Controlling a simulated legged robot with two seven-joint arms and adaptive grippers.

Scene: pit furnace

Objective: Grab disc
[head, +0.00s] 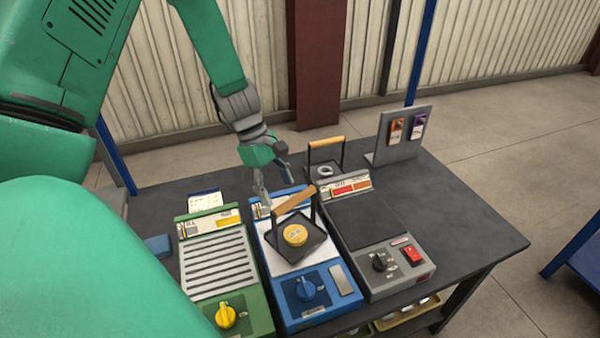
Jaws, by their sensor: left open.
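A yellow disc (295,235) lies in a black square tray (318,246) with a raised wooden handle (294,200). The tray sits on the white top of a blue device (318,306) in the middle of the table. A second black tray with a wooden handle (326,142) stands farther back and holds a pale ring-shaped piece (325,171). My left gripper (274,187) is open and empty, pointing down over the back of the blue device. It is behind and left of the yellow disc, apart from it. My right gripper is out of view.
A green device with slats (217,262) stands left of the blue one, a grey device with a red switch (375,235) right. A grey stand (400,145) holds orange and purple packets at the back. The dark table (460,215) is clear on the right.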

